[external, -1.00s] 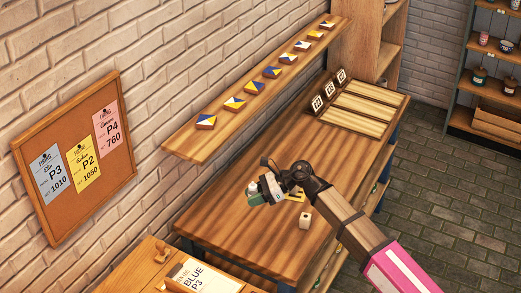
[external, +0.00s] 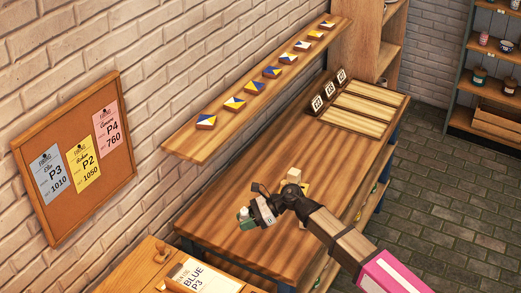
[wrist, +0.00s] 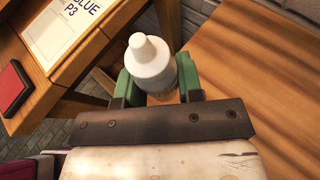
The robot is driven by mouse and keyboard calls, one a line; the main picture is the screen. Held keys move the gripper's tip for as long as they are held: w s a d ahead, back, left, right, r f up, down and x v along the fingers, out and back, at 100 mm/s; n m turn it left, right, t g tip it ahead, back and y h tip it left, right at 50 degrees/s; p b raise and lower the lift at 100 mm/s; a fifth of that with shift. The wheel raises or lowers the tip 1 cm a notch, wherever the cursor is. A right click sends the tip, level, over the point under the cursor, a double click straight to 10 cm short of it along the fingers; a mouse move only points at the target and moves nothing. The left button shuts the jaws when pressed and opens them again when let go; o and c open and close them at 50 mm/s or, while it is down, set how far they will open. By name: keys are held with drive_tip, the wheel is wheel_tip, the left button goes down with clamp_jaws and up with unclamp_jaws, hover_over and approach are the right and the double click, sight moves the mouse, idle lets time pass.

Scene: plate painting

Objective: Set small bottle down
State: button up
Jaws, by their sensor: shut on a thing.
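The small bottle (wrist: 150,66) is white with a narrow nozzle and stands between the green fingers of my gripper (wrist: 158,84) in the wrist view. My gripper is shut on it. In the external view my gripper (external: 246,220) is over the near left part of the wooden worktable (external: 215,215). Only a small white tip of the bottle shows there. I cannot tell whether the bottle's base touches the tabletop.
A pale block (external: 294,175) stands beyond my arm on the worktable. A lower wooden desk (external: 130,262) with a "BLUE P3" sheet (external: 197,276) is at the near left. A red pad (wrist: 13,88) lies on the desk. A shelf of painted tiles (external: 245,92) runs along the wall.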

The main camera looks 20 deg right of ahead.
drive_tip(key=w+d+f, duration=0.1)
drive_tip(key=w, duration=0.1)
drive_tip(key=w+d+f, duration=0.1)
drive_tip(key=w+f, duration=0.1)
drive_tip(key=w, duration=0.1)
drive_tip(key=w+d+f, duration=0.2)
drive_tip(key=shift+w+f, duration=0.15)
drive_tip(key=shift+w, duration=0.2)
drive_tip(key=shift+f, duration=1.95)
drive_tip(key=shift+f, duration=0.1)
drive_tip(key=o, duration=0.9)
drive_tip(key=shift+d, duration=0.1)
drive_tip(key=v, duration=1.2)
